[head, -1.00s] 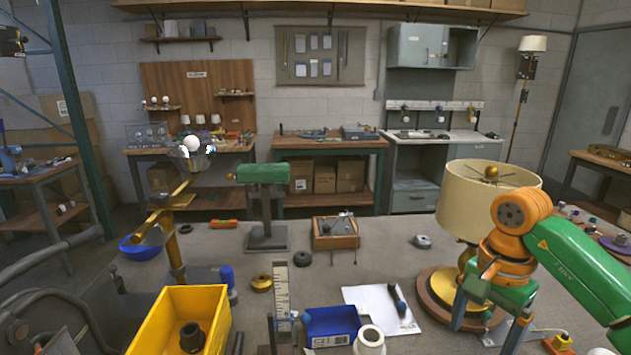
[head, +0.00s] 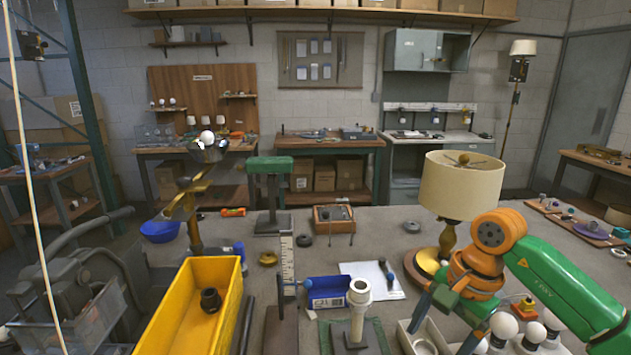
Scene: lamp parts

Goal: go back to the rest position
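My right arm comes in from the right, and its orange and green gripper (head: 438,338) points down over the front right of the bench. Its two blue-grey fingers are spread apart with nothing seen between them. The gripper is in front of the table lamp, apart from the shade. The lamp has a beige shade (head: 461,186) and a brass stem (head: 447,237); it stands upright, its base partly hidden by my gripper. My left gripper is not in view.
A yellow bin (head: 190,305) holding a dark ring part stands front left. A white upright fitting (head: 359,295), a blue bin (head: 326,292) and several white bulbs (head: 503,325) are near the front. Grey bench surface is clear behind the white paper (head: 378,285).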

